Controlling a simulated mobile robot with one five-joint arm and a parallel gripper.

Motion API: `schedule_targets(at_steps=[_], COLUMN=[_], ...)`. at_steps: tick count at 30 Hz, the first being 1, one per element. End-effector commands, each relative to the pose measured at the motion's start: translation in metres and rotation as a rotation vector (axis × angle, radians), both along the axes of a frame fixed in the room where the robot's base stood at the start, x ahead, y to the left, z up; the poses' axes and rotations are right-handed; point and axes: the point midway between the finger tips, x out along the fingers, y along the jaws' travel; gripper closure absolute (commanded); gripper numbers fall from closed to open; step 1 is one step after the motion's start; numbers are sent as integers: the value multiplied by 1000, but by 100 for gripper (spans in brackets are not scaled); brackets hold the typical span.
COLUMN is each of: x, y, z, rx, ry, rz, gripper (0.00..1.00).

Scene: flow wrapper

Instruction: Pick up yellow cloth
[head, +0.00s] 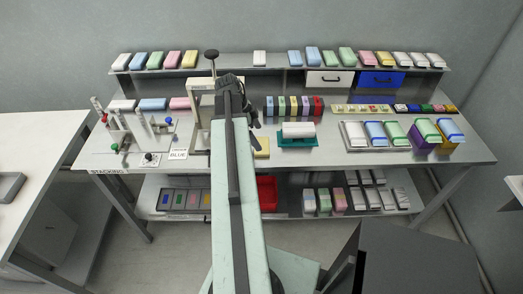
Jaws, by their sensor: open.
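A flat yellow piece (262,147), which looks like the yellow cloth, lies on the metal bench just right of my arm. My arm hides its left part. My gripper (254,118) is dark and open, at the far end of my arm over the bench. In the picture it is just above and beyond the yellow piece. I see nothing held in it, though the fingertips are small and partly hidden. I cannot tell its height above the bench.
A teal-based block with a white roll (298,134) stands close right of the yellow piece. A white frame (201,110) stands left of my arm. Several coloured blocks (293,106) line up behind. A tray of packs (349,139) is at right. Yellow packs (190,59) also sit on the upper shelf.

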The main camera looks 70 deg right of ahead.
Motion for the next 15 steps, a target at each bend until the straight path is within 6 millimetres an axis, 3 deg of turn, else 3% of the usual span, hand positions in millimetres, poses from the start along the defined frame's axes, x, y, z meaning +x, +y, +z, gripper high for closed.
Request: schedule_targets(at_steps=[5,12,15], x=[-2,-12,-14], y=[0,-4,-5], z=[-12,-50,-51], rx=[0,1,0], ry=[0,0,0], rz=[1,2,3], gripper=[0,0,0])
